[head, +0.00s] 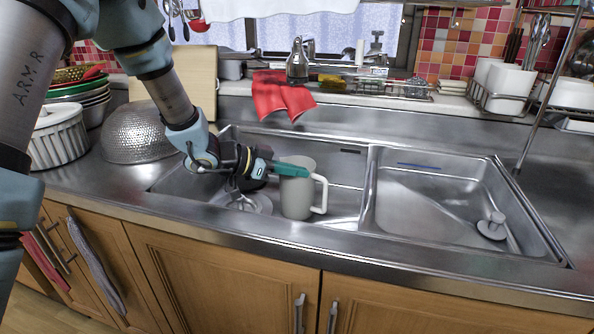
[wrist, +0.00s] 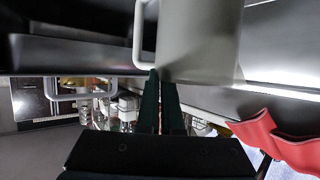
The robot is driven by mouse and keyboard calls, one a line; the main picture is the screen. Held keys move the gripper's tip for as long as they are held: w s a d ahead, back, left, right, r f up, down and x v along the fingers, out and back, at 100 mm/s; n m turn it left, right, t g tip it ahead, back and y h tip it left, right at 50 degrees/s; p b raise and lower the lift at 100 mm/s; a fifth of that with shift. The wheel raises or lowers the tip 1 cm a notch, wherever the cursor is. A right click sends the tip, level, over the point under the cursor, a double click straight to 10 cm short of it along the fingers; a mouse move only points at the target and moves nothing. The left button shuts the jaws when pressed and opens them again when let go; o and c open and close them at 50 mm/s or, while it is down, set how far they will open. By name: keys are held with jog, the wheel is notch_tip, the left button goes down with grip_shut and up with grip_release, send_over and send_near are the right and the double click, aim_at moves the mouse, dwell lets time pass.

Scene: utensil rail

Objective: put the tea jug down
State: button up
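The tea jug (head: 296,198) is a pale grey pitcher with a handle on its right side. It is upright in the left sink basin (head: 345,196); whether its base touches the basin floor is hard to tell. My gripper (head: 300,171) reaches in from the left, its teal fingers across the jug's upper part near the handle. In the wrist view, my gripper's fingers (wrist: 162,80) are nearly together at the edge of the jug (wrist: 205,40), close to its handle. They look closed on it, though the exact contact is partly hidden.
The right basin (head: 425,195) holds only a drain plug (head: 492,226). A metal colander (head: 138,134) and a white ribbed pot (head: 58,138) stand on the left counter. A red cloth (head: 282,94) hangs behind the basin, near the faucet (head: 298,62).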

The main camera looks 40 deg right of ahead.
jog(key=o, duration=0.5)
jog(key=shift+c, duration=0.2)
jog(key=shift+r, duration=0.25)
jog(key=v, duration=1.2)
jog(key=shift+w, duration=0.1)
